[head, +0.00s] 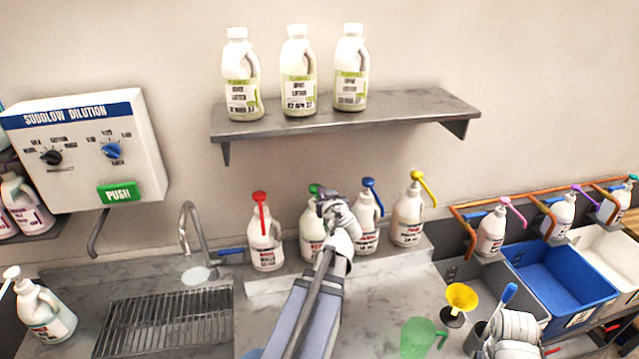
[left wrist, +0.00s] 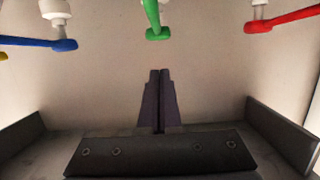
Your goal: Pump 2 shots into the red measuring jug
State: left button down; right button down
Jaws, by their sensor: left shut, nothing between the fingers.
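My left gripper (head: 328,200) is over the bottle with the green pump (head: 314,188) and partly hides that bottle. In the left wrist view its fingers (left wrist: 160,98) are shut with nothing between them. The green pump head (left wrist: 157,33) is just beyond the fingertips there, apart from them in the picture. A bottle with a red pump (head: 262,240) stands to the left. My right gripper (head: 512,338) is at the lower right, and its fingers cannot be made out. I see no red measuring jug; a green measuring jug (head: 419,337) stands on the counter.
Bottles with blue (head: 366,225) and yellow (head: 407,218) pumps stand right of the green one. A shelf (head: 400,112) with several bottles hangs above. A yellow funnel (head: 461,298), a blue bin (head: 562,280) and more pump bottles are at right. A sink grate (head: 165,325) is at left.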

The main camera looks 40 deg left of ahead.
pick_arm(q)
jog(key=shift+s+d+r, duration=0.15)
jog(key=shift+s+d, duration=0.15)
jog(key=shift+d, duration=0.2)
jog(key=shift+a, duration=0.1)
jog(key=s+d+f+m+g+h+b, duration=0.25)
jog(key=d+f+b, duration=0.35)
jog(key=d+f, duration=0.5)
jog(key=s+d+f+m+g+h+b, duration=0.1)
jog(key=d+f+m+g+h+b, duration=0.25)
jog(key=d+f, duration=0.85)
jog(key=s+d+f+m+g+h+b, duration=0.2)
jog(key=s+d+f+m+b, duration=0.2)
jog(key=d, duration=0.6)
jog(key=s+d+f+m+g+h+b, duration=0.1)
jog(key=s+d+f+m+h+b, duration=0.1)
jog(key=s+d+f+m+b, duration=0.2)
jog(key=s+d+f, duration=0.3)
jog(key=s+d, duration=0.2)
jog(key=d, duration=0.1)
jog(key=shift+f+g+h+b, duration=0.3)
jog(key=shift+f+g, duration=0.05)
jog(key=shift+g, duration=0.05)
